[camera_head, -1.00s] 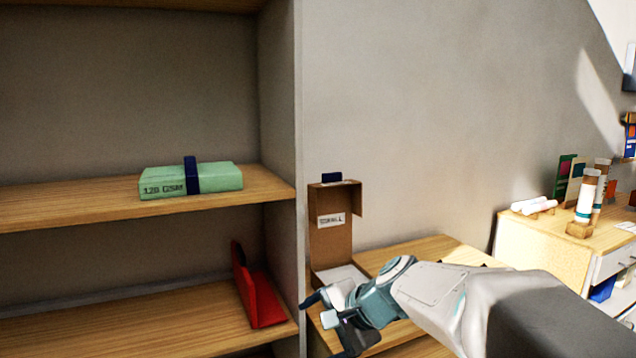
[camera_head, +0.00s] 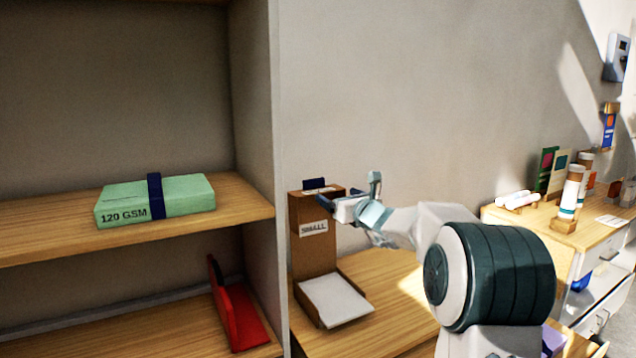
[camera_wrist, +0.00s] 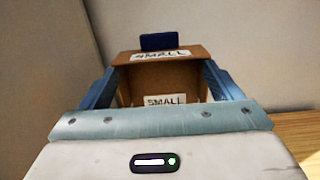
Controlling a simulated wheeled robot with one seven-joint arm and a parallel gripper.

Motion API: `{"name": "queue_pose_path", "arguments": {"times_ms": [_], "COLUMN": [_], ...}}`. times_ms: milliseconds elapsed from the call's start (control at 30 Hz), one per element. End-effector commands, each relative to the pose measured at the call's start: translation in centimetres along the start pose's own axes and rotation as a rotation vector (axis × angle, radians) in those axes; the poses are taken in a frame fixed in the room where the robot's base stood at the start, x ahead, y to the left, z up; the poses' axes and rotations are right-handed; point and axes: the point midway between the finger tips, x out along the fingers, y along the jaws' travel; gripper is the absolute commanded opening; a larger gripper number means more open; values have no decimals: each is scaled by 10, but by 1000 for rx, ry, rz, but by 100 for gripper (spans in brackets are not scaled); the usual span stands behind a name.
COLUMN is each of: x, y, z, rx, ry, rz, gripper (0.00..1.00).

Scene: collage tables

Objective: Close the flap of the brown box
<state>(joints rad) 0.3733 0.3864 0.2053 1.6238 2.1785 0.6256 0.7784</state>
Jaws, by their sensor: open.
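The brown box (camera_head: 355,314) stands on a wooden table, with white content (camera_head: 335,299) inside its low tray. Its tall flap (camera_head: 314,252) stands upright at the back and bears a "SMALL" label. A dark blue tab (camera_head: 314,184) sits at the flap's top; it also shows in the wrist view (camera_wrist: 159,41). My gripper (camera_head: 328,202) is at the upper part of the flap, in front of its right side. In the wrist view its two blue fingers (camera_wrist: 160,90) are apart, with the flap (camera_wrist: 135,78) seen between them. I cannot tell whether they touch it.
A shelf unit (camera_head: 255,130) stands left, holding a green "120 GSM" pack (camera_head: 190,197) with a blue band and a red angled object (camera_head: 240,318). The table (camera_head: 395,285) right of the box is clear. A cabinet (camera_head: 520,232) with tubes stands farther right.

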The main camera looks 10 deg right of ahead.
Motion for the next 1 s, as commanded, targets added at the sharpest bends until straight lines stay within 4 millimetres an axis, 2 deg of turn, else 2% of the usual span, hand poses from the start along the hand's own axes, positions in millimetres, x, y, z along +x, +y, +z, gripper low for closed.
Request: {"name": "queue_pose_path", "arguments": {"times_ms": [300,600,800,1000], "x": [55,100,117,122], "y": [1,0,-1,-1], "z": [2,2,1,-1], "rx": [-2,-3,-3,-3], "ry": [2,1,2,2], "rz": [2,1,0,0], "gripper": [85,85,85,85]}}
